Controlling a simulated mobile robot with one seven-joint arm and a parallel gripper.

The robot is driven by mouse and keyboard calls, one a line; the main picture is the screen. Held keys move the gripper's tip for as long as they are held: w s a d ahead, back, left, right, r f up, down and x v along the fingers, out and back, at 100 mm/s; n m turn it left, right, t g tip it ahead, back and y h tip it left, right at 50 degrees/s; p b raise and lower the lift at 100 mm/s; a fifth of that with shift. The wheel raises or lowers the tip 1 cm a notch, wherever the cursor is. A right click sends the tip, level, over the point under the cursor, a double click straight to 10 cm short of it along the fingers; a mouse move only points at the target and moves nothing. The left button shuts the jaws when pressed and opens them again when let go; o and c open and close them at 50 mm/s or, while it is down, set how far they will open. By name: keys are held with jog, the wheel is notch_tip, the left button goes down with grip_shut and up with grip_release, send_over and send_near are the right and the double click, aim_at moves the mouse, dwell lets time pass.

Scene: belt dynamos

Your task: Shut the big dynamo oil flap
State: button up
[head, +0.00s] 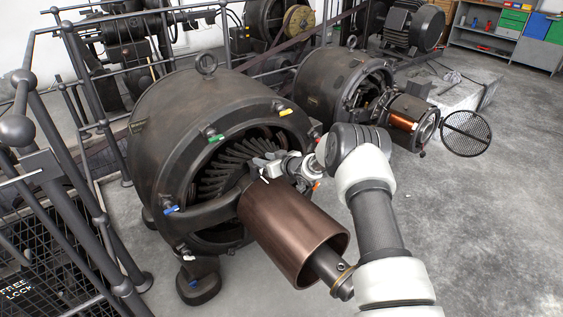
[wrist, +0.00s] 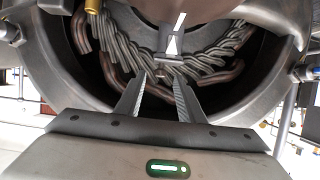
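The big dynamo (head: 165,115) stands at the left in the head view, a dark drum with a ring eye on top and a copper-brown cylinder (head: 290,225) sticking out of its front. My gripper (head: 256,172) is at its open front, above the cylinder and close to the windings. In the wrist view my gripper (wrist: 160,92) has its two fingers apart with nothing between the tips. A small grey plate with a white mark (wrist: 172,48) lies just beyond them, in front of the windings (wrist: 125,50). I cannot tell whether this is the oil flap, nor how the flap stands.
Coloured tags, green (head: 216,138), yellow (head: 286,112) and blue (head: 171,210), sit on the dynamo's rim. A smaller dynamo (head: 345,80) with a round mesh guard (head: 466,133) stands behind. Railings (head: 75,190) line the left. The floor at right is clear.

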jog(key=p+v, duration=0.2)
jog(key=v, duration=1.1)
jog(key=shift+s+d, duration=0.25)
jog(key=shift+d, duration=0.05)
jog(key=s+d+r+m+h, duration=0.1)
jog(key=d+r+h, duration=0.35)
jog(key=r, duration=0.95)
jog(key=s+d+r+m+g+h, duration=0.1)
jog(key=s+d+r+h, duration=0.15)
jog(key=s+r, duration=0.2)
jog(key=s+d+r+m+h, duration=0.1)
jog(key=s+d+r, duration=0.25)
jog(key=r, duration=0.25)
jog(key=s+a+r+m+g+p, duration=0.1)
jog(key=s+r+g, duration=0.1)
jog(key=s, duration=1)
jog(key=s+a+r+m+g, duration=0.1)
jog(key=s+r, duration=0.1)
jog(key=s, duration=0.9)
jog(key=s+a+r+m+g+p, duration=0.1)
jog(key=s+a+r+m+g, duration=0.1)
jog(key=s, duration=1)
notch_tip(320, 180, up, 20)
jog(key=p, duration=2)
jog(key=shift+d+y, duration=0.25)
jog(key=shift+y, duration=0.05)
